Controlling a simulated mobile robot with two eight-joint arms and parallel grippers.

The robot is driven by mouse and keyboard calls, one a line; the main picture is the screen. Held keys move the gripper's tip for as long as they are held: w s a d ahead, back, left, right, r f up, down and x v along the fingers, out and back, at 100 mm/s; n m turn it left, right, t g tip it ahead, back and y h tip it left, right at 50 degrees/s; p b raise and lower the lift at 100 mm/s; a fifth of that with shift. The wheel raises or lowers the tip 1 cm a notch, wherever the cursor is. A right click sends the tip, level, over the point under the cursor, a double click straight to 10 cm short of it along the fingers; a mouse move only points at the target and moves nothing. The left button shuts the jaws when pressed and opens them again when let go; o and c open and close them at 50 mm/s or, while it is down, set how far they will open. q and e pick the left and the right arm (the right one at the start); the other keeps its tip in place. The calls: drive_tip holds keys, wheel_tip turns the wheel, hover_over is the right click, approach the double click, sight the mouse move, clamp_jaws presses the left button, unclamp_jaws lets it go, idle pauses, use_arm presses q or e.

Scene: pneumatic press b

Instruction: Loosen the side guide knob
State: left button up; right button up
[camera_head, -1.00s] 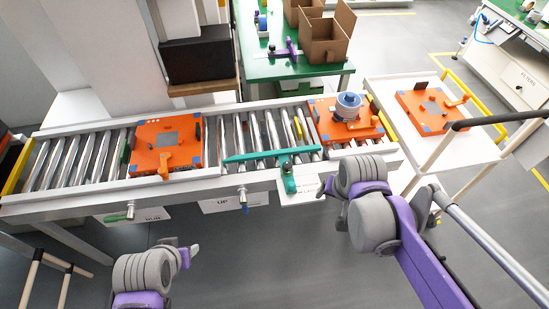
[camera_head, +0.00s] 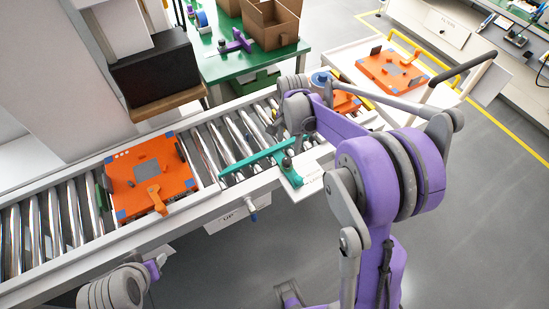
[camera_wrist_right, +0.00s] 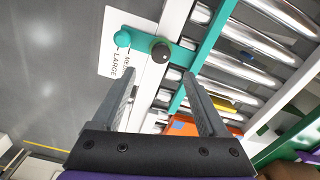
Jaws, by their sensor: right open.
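The teal side guide (camera_head: 252,158) lies as a bar across the rollers, with a teal bracket at the conveyor's front edge. In the head view the dark knob (camera_head: 287,162) is small. My right gripper (camera_wrist_right: 160,78) is open and empty; the dark knob appears beyond its fingertips, roughly between them, apparently untouched. In the head view this gripper (camera_head: 298,143) is above the bracket. My left gripper (camera_head: 152,270) is low at left, its jaws unclear.
An orange fixture plate (camera_head: 150,176) sits on the rollers (camera_head: 60,225) at left. Another orange plate (camera_head: 346,102) with a blue-grey part is partly behind my right arm. A white cart (camera_head: 335,58) carries a third orange plate (camera_head: 391,70). Cardboard box (camera_head: 272,22) stands behind.

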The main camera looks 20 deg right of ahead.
sight(287, 160)
wheel_tip(287, 160, down, 11)
drive_tip(key=shift+w+d+f, duration=0.1)
drive_tip(key=shift+w, duration=0.05)
idle(0.4)
clamp_jaws()
idle(0.4)
